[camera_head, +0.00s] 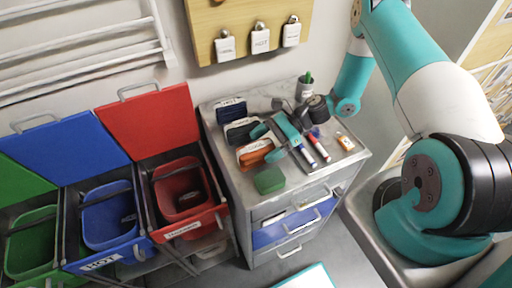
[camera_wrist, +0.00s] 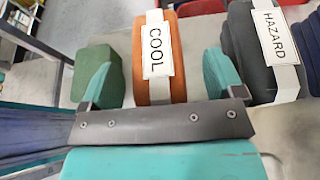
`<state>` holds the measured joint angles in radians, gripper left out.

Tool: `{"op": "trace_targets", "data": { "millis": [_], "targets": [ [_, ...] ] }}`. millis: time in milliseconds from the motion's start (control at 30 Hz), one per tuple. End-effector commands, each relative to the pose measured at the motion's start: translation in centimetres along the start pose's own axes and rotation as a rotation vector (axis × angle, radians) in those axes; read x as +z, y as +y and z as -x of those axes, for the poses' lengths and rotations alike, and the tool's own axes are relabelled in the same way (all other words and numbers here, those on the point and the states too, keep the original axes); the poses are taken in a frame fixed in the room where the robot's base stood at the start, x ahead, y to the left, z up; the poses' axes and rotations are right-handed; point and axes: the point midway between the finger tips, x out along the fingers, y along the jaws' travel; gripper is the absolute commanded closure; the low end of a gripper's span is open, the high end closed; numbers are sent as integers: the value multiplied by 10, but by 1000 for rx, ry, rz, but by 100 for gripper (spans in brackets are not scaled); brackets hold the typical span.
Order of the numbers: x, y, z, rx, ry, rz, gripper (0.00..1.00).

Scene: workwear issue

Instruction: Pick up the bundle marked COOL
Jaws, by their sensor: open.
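The COOL bundle (camera_wrist: 182,52) is an orange roll with a white label band, lying on the grey cabinet top. It also shows in the head view (camera_head: 256,155), partly covered by my gripper. My gripper (camera_wrist: 158,82) is open, with one teal finger on each side of the orange bundle in the wrist view. I cannot tell whether the fingers touch it. The HAZARD bundle (camera_wrist: 262,78), dark grey with a white label, lies close to the right of the right finger. A green block (camera_wrist: 97,73) sits just left of the left finger.
Markers (camera_head: 318,147), a pen cup (camera_head: 305,88) and a small bottle (camera_head: 345,142) stand on the cabinet top (camera_head: 312,178). A dark blue bundle (camera_head: 231,110) lies at the back. Red (camera_head: 180,188), blue (camera_head: 108,215) and green bins stand to the left. Labelled tags hang on a wooden board (camera_head: 240,15).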

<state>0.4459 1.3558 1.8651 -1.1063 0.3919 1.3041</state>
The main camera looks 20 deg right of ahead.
Motion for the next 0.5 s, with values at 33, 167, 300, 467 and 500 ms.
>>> {"op": "trace_targets", "data": {
  "millis": [33,167,300,467,500],
  "targets": [
    [1,0,-3,1,0,0,13],
    [-1,0,-5,-1,1,1,13],
    [-1,0,-4,-1,1,1,22],
    [-1,0,-4,-1,0,0,59],
    [-1,0,-4,-1,0,0,68]
  ]
}}
